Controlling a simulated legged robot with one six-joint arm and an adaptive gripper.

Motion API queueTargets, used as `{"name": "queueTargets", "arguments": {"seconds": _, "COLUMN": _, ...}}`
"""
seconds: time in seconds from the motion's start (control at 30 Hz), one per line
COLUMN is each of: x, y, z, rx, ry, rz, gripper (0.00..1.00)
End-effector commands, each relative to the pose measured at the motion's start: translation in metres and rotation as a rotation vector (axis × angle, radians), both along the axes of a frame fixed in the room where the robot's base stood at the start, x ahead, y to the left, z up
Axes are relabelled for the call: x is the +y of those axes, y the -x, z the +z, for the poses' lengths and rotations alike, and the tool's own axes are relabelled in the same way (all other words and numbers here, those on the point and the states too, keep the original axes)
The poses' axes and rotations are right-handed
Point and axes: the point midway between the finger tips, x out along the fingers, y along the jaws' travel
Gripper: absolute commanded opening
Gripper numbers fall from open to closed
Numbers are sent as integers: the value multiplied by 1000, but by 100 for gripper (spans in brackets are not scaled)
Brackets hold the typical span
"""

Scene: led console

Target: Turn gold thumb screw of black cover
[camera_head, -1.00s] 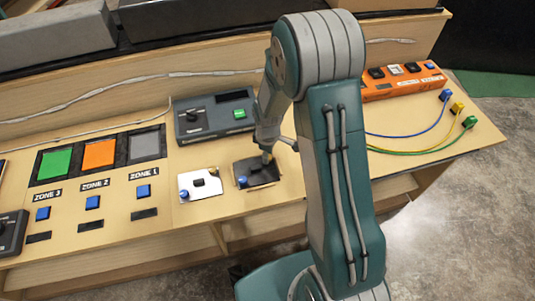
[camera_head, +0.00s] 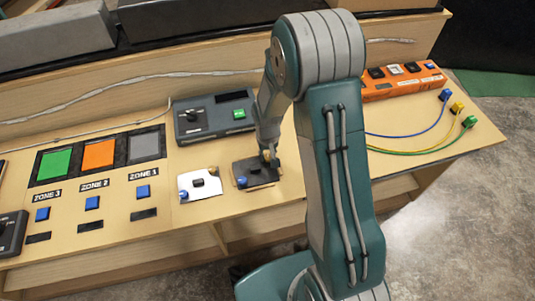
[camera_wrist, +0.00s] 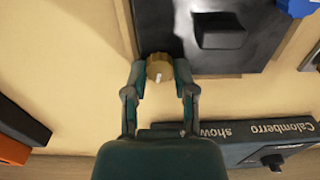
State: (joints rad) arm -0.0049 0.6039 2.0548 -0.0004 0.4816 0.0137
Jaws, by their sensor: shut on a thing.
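The black cover (camera_head: 255,170) lies on the wooden console, with a blue knob (camera_head: 242,181) at its near left corner. In the wrist view the cover (camera_wrist: 165,25) fills the top, with a raised black block (camera_wrist: 218,30) on it. The gold thumb screw (camera_wrist: 159,68) sits at the cover's edge, with a pale mark on its face. My gripper (camera_wrist: 161,73) is shut on the screw, one finger on each side. In the head view my gripper (camera_head: 270,157) is at the cover's far right corner, largely hiding the screw.
A white plate (camera_head: 208,190) with a blue knob lies just left of the cover. A dark grey box (camera_head: 213,117) with a black knob and green button stands behind. An orange box (camera_head: 400,82) and coloured cables are right of my arm.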

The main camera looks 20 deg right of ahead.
Motion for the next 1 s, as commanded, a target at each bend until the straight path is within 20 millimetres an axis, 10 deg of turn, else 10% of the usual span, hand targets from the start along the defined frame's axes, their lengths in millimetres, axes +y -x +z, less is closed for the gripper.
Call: {"name": "queueTargets", "arguments": {"seconds": 1.0, "x": 1, "y": 0, "z": 1, "rx": 1, "ry": 1, "rz": -958, "gripper": 0}}
